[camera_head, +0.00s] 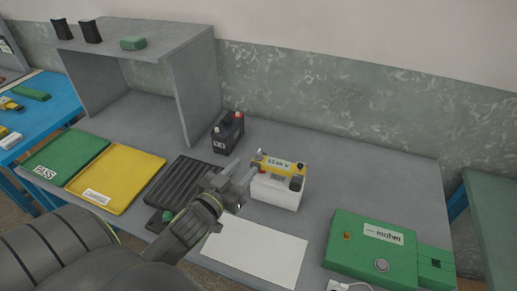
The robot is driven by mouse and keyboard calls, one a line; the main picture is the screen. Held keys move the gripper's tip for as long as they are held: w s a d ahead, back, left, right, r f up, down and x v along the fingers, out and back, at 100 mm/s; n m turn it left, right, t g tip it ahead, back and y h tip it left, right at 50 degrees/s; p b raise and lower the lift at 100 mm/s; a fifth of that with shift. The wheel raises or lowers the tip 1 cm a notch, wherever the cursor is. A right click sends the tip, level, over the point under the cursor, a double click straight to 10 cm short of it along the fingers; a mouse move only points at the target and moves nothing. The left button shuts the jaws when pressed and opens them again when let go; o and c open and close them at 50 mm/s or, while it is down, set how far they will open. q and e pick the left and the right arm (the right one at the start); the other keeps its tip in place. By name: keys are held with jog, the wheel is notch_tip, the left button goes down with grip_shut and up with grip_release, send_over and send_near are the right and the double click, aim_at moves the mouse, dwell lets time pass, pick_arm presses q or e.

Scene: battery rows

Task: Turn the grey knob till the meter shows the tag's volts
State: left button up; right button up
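The green meter box (358,250) stands at the front right of the grey bench. Its display (383,234) reads "-- mohm", with no volts figure. The round grey knob (382,265) is on its top, below the display. A white battery with a yellow top (275,190) stands mid-bench. A tag (279,163) on it carries a volts figure, too small to read surely. My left gripper (244,173) is just left of this battery, fingers apart and nothing seen between them. It is well away from the knob. My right gripper is not in view.
A black battery (228,132) stands behind my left gripper. A black ribbed tray (182,184), a yellow tray (118,178) and a green PASS tray (66,153) lie to the left. A white sheet (258,252) lies left of the meter. The bench behind the meter is clear.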

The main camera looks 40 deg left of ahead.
aim_at(257, 155)
pick_arm(q)
jog(key=w+p, duration=0.1)
jog(key=w, duration=0.7)
jog(key=shift+a, duration=0.15)
jog(key=shift+c, duration=0.3)
grip_shut()
